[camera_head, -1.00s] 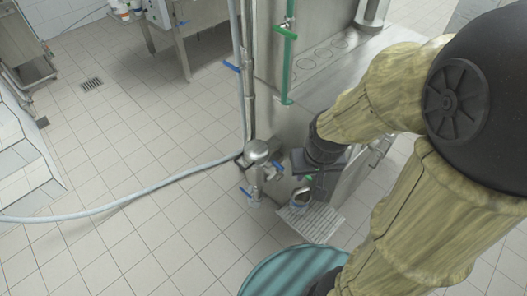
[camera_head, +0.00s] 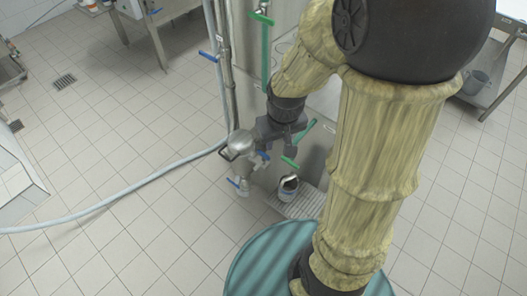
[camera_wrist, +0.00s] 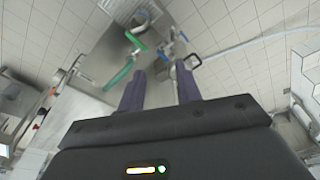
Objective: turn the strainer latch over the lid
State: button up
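The strainer (camera_head: 240,145) is a metal housing with a domed lid on the pipework at the machine's foot. Its latch (camera_head: 225,153) looks like a thin dark loop at the left of the dome. In the wrist view the latch (camera_wrist: 193,61) shows as a black loop just beyond the tip of the right finger, which hides part of the strainer. My gripper (camera_head: 263,138) is just right of the dome. In the wrist view my gripper (camera_wrist: 158,78) has its two dark fingers apart, with nothing between them. I cannot tell whether it touches the strainer.
A blue valve handle (camera_head: 265,155) and a green handle (camera_head: 290,162) sit close to my gripper. A cup-like container (camera_head: 288,187) stands on a grated tray (camera_head: 303,205) below. A pale hose (camera_head: 130,193) runs across the floor to the left.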

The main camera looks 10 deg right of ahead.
jog(key=w+f+n+g, duration=0.1)
jog(key=w+f+n, duration=0.25)
jog(key=w, duration=0.55)
jog(key=n+g+p, duration=0.1)
jog(key=n, duration=0.1)
send_over(264, 154)
notch_tip(264, 154, down, 8)
jog(key=f, duration=0.1)
jog(key=shift+w+r, duration=0.2)
jog(key=shift+r, duration=0.05)
notch_tip(264, 154, down, 17)
jog(key=p, duration=0.2)
jog(key=shift+f+p, duration=0.2)
jog(key=shift+p, duration=0.2)
jog(key=shift+s, duration=0.1)
grip_shut()
